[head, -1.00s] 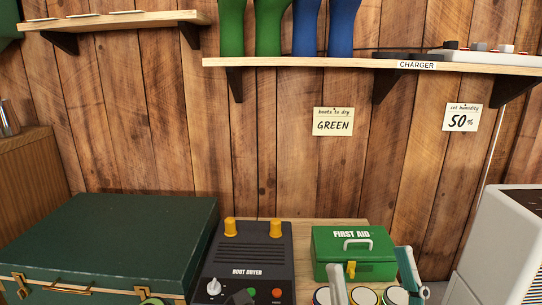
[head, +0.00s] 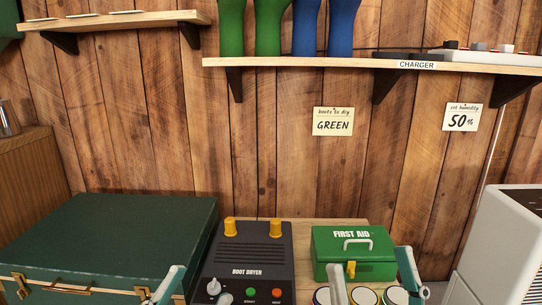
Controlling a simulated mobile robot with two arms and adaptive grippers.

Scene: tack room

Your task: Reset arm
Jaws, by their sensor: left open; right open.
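My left gripper (head: 161,288) shows at the bottom edge, in front of the green trunk (head: 110,235) and left of the boot dryer (head: 250,250). It is open, and I see nothing held in it; most of it is below the frame. My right gripper (head: 374,277) is open at the bottom right, its two fingers wide apart in front of the green first aid box (head: 335,248). I see nothing gripped between them. The rest of both arms is out of view.
Several round lids (head: 363,296) lie low between and beside my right fingers. A white appliance (head: 500,245) stands at the right. A wall shelf (head: 290,63) holds green boots (head: 268,25), blue boots (head: 341,25) and a charger.

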